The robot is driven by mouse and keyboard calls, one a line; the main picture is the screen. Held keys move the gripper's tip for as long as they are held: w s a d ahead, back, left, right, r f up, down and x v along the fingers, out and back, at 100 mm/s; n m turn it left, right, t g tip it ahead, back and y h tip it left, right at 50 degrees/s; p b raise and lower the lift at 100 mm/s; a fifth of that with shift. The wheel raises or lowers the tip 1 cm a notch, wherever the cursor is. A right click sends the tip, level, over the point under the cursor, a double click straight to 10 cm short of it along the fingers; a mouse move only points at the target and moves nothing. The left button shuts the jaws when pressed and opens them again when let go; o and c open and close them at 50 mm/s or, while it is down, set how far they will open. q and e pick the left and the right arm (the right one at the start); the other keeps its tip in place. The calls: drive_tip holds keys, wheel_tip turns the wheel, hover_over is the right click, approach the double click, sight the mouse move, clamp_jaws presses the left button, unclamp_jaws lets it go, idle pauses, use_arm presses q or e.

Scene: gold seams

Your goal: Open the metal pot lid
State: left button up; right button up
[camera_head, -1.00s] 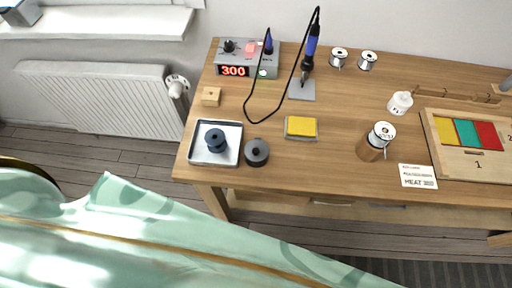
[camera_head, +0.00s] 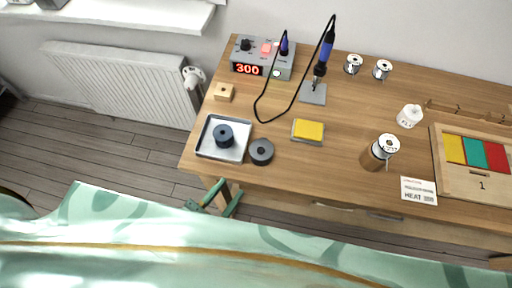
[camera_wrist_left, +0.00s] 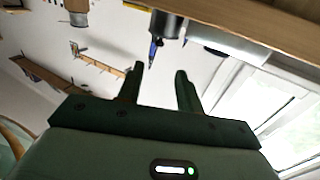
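The small dark grey round pot (camera_head: 261,151) stands near the table's front left edge, its lid appearing to be on, with a knob on top. In the left wrist view, where the scene looks upside down, a dark cylinder (camera_wrist_left: 168,24) that appears to be this pot shows beyond the fingers. My left gripper (camera_head: 226,194) is at the table's front edge, below and left of the pot in the picture. Its green fingers (camera_wrist_left: 158,82) are apart with nothing between them. My right gripper is not in view.
A yellow sponge (camera_head: 308,130) lies to the right. Behind are the soldering station (camera_head: 262,57), its cable, and the iron in its stand (camera_head: 313,93).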

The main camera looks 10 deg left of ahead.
sight(258, 153)
use_arm(q)
drive_tip(key=x, duration=1.4)
drive_tip(key=shift+s+b, duration=0.1)
drive_tip(key=shift+b, duration=0.3)
drive_tip(key=shift+r, duration=0.1)
clamp_jaws()
